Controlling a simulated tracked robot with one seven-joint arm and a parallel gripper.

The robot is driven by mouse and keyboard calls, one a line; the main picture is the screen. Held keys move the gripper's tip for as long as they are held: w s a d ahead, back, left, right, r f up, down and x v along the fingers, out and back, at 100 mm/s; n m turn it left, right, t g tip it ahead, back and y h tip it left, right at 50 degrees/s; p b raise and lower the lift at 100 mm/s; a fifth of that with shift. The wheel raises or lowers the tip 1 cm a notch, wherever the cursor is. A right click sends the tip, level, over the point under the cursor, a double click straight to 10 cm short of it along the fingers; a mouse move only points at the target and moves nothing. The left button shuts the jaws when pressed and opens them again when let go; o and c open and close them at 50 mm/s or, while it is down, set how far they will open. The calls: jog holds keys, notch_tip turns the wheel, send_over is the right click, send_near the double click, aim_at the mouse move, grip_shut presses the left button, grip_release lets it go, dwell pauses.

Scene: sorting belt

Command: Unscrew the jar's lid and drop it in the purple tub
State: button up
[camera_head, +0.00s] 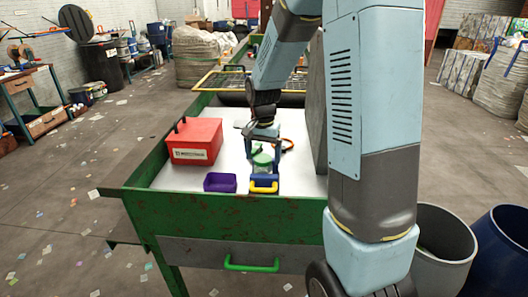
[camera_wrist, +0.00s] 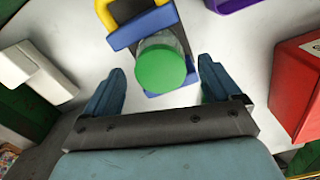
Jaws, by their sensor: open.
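The jar (camera_wrist: 164,40) has a round green lid (camera_wrist: 160,69) and stands between the blue jaws of a clamp (camera_wrist: 157,22) with a yellow handle. In the head view the green lid (camera_head: 262,158) shows just below my gripper. The purple tub (camera_head: 220,182) is to the left of the clamp (camera_head: 264,182) and looks empty. Its edge shows at the top of the wrist view (camera_wrist: 229,4). My gripper (camera_wrist: 162,88) is open and empty, with a finger on either side of the lid in the picture. The fingers do not appear to touch the lid.
A red box (camera_head: 199,142) with black handles stands left on the white belt surface (camera_head: 178,177), inside green side walls. An orange ring-shaped thing (camera_head: 287,144) lies behind the clamp. A grey panel (camera_head: 316,110) rises at the right.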

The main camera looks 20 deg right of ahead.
jog(key=c, duration=1.1)
jog(key=shift+f, duration=0.1)
jog(key=n, duration=0.4)
jog(key=shift+s+n, duration=0.1)
jog(key=shift+n, duration=0.8)
